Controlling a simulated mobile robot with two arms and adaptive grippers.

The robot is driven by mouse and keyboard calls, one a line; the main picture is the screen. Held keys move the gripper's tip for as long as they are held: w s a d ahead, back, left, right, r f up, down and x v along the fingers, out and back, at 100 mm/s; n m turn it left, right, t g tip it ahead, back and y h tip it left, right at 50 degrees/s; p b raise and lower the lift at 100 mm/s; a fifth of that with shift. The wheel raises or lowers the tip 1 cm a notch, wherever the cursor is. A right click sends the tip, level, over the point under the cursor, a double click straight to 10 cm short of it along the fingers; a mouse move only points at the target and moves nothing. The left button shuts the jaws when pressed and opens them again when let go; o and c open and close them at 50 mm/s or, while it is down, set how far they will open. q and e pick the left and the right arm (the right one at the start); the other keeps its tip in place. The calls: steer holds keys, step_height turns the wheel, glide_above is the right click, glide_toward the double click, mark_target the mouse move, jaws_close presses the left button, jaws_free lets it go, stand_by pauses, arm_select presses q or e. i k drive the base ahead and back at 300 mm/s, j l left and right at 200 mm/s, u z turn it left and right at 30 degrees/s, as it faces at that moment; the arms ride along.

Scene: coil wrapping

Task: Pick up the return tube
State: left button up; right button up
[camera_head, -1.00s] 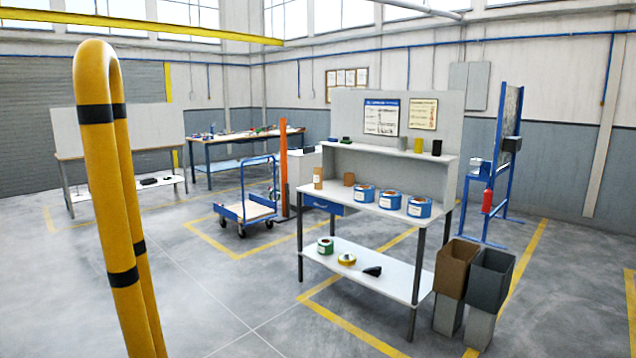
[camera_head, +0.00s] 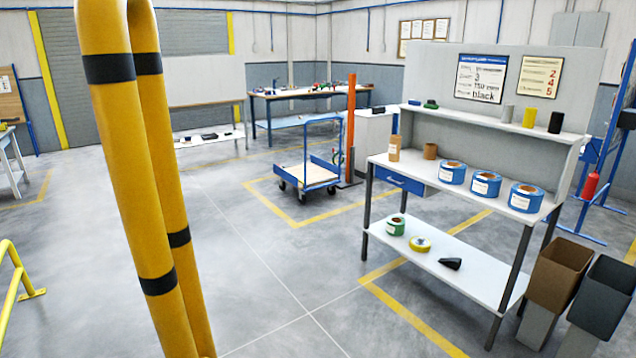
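None of the things in view is clearly marked as the return tube. A tall brown cardboard cylinder (camera_head: 394,148) stands upright at the left end of the workbench top (camera_head: 470,196), with a shorter brown cylinder (camera_head: 430,151) beside it. On the upper shelf (camera_head: 480,123) stand small grey (camera_head: 507,113), yellow (camera_head: 529,118) and black (camera_head: 556,122) cylinders. Three blue coils with white labels (camera_head: 453,172) sit in a row on the bench top. Neither of my grippers is in view.
A yellow barrier with black bands (camera_head: 140,200) stands close at the left. Brown (camera_head: 560,275) and dark grey (camera_head: 602,297) bins stand right of the bench. A blue trolley (camera_head: 308,172) stands behind. The lower shelf (camera_head: 450,285) holds a green coil (camera_head: 396,225). Floor before the bench is clear.

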mark_target(395, 140)
steer(key=i, duration=3)
